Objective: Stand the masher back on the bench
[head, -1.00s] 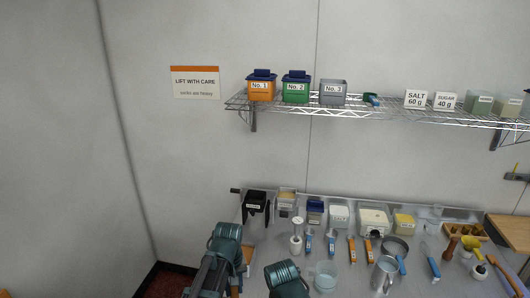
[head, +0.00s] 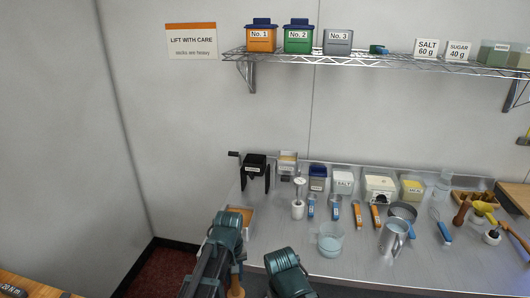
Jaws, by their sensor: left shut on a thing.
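A wooden piece, which looks like the masher (head: 237,284), shows at the bottom of the head view, just right of my left arm. My left gripper (head: 235,266) is shut on it in front of the bench's left end. The arm hides much of the gripper and of the held piece, so I cannot tell its full shape or tilt. The steel bench (head: 345,262) spans the right half of the view. Part of my right arm shows at the bottom middle, but its gripper is not in view.
A shallow tray (head: 248,212) sits at the bench's left end. A glass jug (head: 330,240) and a metal pitcher (head: 393,237) stand near the front. Bare bench lies between jug and pitcher.

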